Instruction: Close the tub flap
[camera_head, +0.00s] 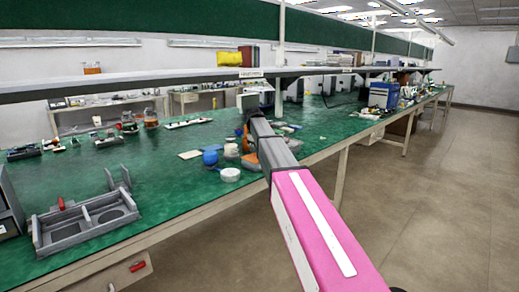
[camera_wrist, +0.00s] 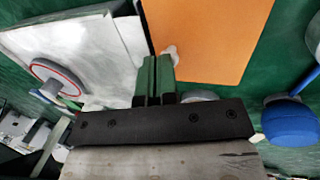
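In the wrist view my gripper (camera_wrist: 158,62) points away from the camera, its two green fingers close together with no clear gap. A small pale knob (camera_wrist: 170,52) sits at or just past the fingertips; I cannot tell whether they touch it. Behind it is a flat orange panel (camera_wrist: 215,35), with a pale grey-white panel (camera_wrist: 105,50) to its left. I cannot tell for sure which thing is the tub or its flap. In the head view a white round tub (camera_head: 230,174) stands near the bench edge, left of my arm. My fingertips are hidden there.
A blue rounded object (camera_head: 210,157) stands beside the white tub; a blue one also shows in the wrist view (camera_wrist: 290,122). A red-ringed round object (camera_wrist: 57,77) lies left. A grey compartment tray (camera_head: 85,222) is at the near left. Green bench surface (camera_head: 150,170) between is clear.

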